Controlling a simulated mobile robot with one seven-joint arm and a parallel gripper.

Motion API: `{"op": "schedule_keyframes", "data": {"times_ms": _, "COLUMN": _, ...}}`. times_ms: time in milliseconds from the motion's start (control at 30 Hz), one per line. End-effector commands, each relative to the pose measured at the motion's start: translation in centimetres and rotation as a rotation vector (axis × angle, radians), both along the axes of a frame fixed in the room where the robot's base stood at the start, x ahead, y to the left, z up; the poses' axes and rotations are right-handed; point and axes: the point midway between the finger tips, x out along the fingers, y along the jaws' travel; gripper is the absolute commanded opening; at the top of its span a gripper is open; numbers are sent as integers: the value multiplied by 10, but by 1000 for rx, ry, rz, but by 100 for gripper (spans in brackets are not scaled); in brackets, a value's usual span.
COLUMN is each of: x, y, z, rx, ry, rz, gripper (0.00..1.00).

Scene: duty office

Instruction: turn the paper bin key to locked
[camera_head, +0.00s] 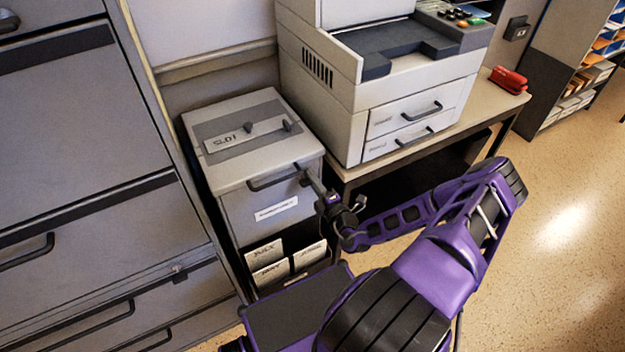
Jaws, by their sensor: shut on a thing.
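The paper bin (240,212) is a grey box with a slotted lid, a dark front handle and a white label, standing between the cabinet and the printer table. My gripper (312,180) reaches the upper right of the bin's front, just right of the handle. It is shut on what appears to be the key. The key and its lock are hidden by the gripper or too small to make out, so I cannot tell which way the key is turned.
A grey drawer cabinet (85,150) stands close on the left. A printer (345,90) sits on a table (478,108) to the right, beside a red stapler (508,80). Papers in holders (268,262) sit low on the bin's front. The floor (540,230) at right is clear.

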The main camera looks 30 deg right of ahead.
Motion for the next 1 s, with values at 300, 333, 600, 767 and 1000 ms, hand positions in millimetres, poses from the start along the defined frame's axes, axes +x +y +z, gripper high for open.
{"op": "schedule_keyframes", "data": {"times_ms": 300, "x": 0, "y": 0, "z": 0, "rx": 0, "ry": 1, "rz": 0, "gripper": 44}}
{"op": "schedule_keyframes", "data": {"times_ms": 333, "x": 0, "y": 0, "z": 0, "rx": 0, "ry": 1, "rz": 0, "gripper": 44}}
{"op": "schedule_keyframes", "data": {"times_ms": 600, "x": -10, "y": -1, "z": 0, "rx": -1, "ry": 1, "rz": -1, "gripper": 44}}
{"op": "schedule_keyframes", "data": {"times_ms": 767, "x": -39, "y": -2, "z": -1, "rx": 0, "ry": 3, "rz": -3, "gripper": 44}}
{"op": "schedule_keyframes", "data": {"times_ms": 1000, "x": -99, "y": -4, "z": -1, "rx": 0, "ry": 4, "rz": -3, "gripper": 44}}
